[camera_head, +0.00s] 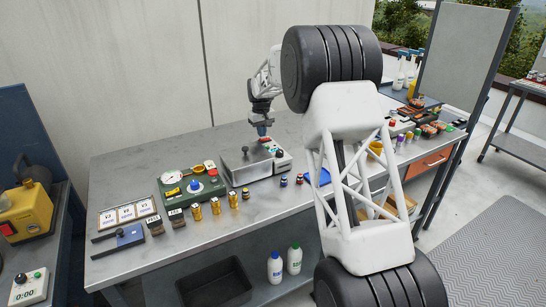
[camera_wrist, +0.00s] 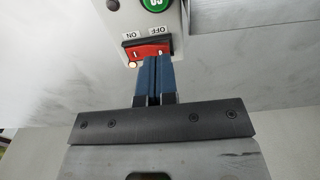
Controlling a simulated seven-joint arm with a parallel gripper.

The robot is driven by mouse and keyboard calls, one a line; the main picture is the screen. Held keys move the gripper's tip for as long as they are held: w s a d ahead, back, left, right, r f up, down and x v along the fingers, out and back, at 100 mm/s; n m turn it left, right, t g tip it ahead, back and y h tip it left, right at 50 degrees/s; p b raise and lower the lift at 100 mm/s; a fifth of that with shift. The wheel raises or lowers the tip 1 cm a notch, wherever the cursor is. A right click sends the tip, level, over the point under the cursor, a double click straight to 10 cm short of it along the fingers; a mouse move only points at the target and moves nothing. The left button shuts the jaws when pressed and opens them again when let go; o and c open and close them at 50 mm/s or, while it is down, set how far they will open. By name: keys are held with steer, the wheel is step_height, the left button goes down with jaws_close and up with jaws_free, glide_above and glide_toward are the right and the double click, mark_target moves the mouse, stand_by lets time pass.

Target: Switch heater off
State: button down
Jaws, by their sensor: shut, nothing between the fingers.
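The heater (camera_head: 245,164) is a silver-grey box on the bench, with a light control panel at its right end in the head view. In the wrist view its panel (camera_wrist: 172,20) carries a red rocker switch (camera_wrist: 143,50), with upside-down ON at left and OFF at right. A small pale lamp (camera_wrist: 132,65) sits beside the switch's left end. My gripper (camera_wrist: 153,59) is shut and empty. Its blue fingertips overlap the switch's near edge, right of its middle; contact cannot be told. In the head view my gripper (camera_head: 262,131) is above the panel.
A green circle (camera_wrist: 153,3) is farther up the panel. Left of the heater is a green unit (camera_head: 190,189) with a blue knob; brass canisters (camera_head: 215,206) stand in front of it. Small bottles and jars (camera_head: 299,179) stand to the right. Bare bench lies behind the heater.

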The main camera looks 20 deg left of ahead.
steer(key=shift+f, duration=0.9)
stand_by(0.8)
steer(key=shift+r, duration=3.5)
